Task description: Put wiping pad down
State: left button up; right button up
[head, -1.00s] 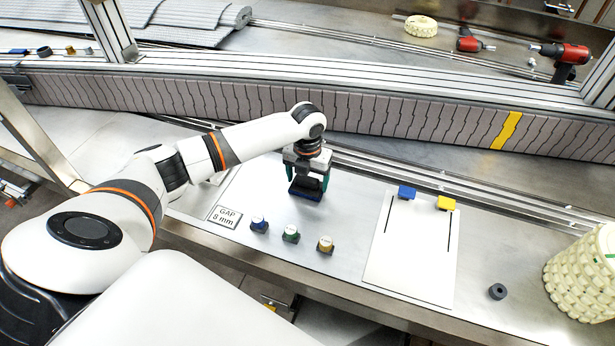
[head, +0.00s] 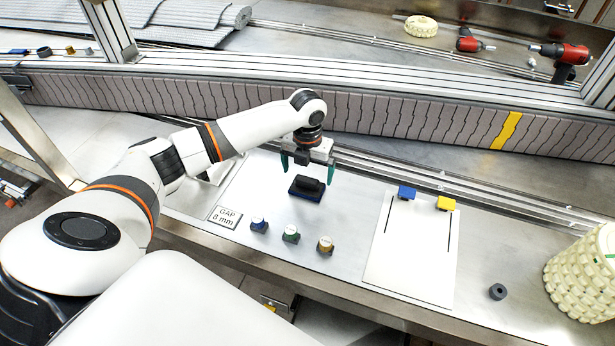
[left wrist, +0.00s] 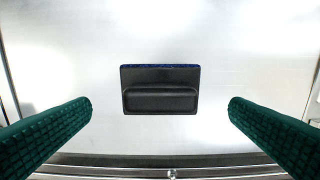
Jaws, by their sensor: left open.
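The wiping pad (head: 307,189) is a dark block with a raised black handle and a blue base. It lies flat on the light metal plate (head: 262,188), left of the middle of the head view. My left gripper (head: 307,169) is open and empty above the pad, with its two green fingers spread wide and apart from it. In the left wrist view the pad (left wrist: 160,90) shows whole between the open fingers, with bare plate on both sides of it. My right gripper is not in view.
Blue, green and yellow knobs (head: 291,234) stand in front of the pad, beside a "GAP 8 mm" label (head: 226,216). A white slotted panel (head: 412,260) with blue and yellow blocks lies to the right. The conveyor belt (head: 400,110) runs behind.

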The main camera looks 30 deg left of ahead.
aim_at(307, 178)
pick_arm(q)
notch_tip(307, 178, up, 9)
jog(key=shift+f, duration=0.1)
dwell(0.6)
